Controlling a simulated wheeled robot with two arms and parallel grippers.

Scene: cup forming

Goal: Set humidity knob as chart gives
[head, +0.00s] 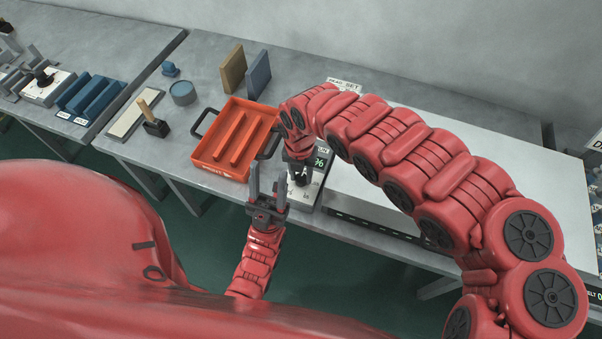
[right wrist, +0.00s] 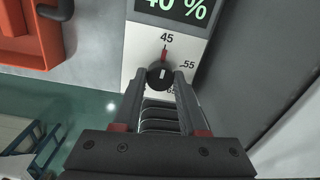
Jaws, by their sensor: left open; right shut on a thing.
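The humidity knob (right wrist: 160,74) is a round black knob on a white panel (right wrist: 139,48). Numbers 45, 55 and a partly hidden 65 run around it. My left gripper (head: 268,186) is open and empty, left of the panel. No readable chart shows.
An orange tray (head: 207,154) with ridges and black handles lies left of the panel. A large pale board (head: 470,165) lies to the right, partly behind my right arm. Blue and tan blocks (head: 258,75) stand behind the tray. A blue round tin (head: 183,93) sits farther left.

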